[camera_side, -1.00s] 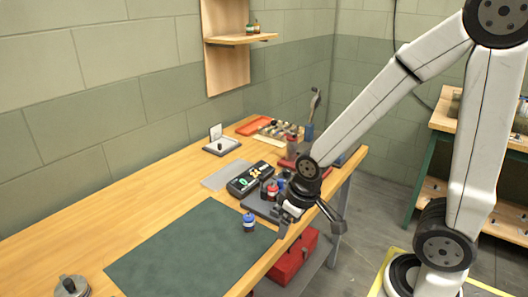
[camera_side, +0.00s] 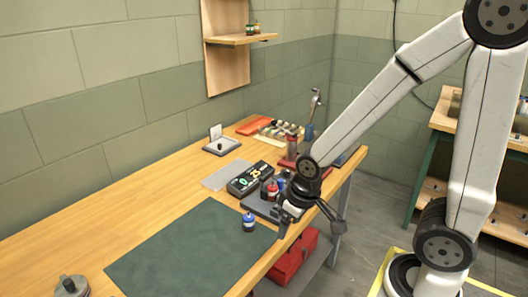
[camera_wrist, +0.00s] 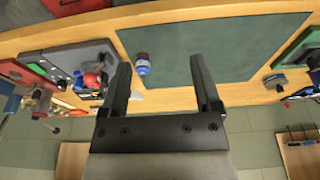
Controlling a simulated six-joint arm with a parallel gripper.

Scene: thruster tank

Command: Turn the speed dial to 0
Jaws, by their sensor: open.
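My gripper (camera_side: 287,222) is over the front edge of the workbench, to the right of the green mat. Its two dark fingers are spread apart in the wrist view (camera_wrist: 161,68), with nothing held between them. A black device (camera_side: 250,179) with lit markings lies on the bench behind the gripper. A small dark knob (camera_side: 220,146) stands on a grey base with an upright white card farther back. I cannot tell for certain which of these carries the speed dial, and no dial reading is legible.
A metal round object (camera_side: 70,286) sits at the front left.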

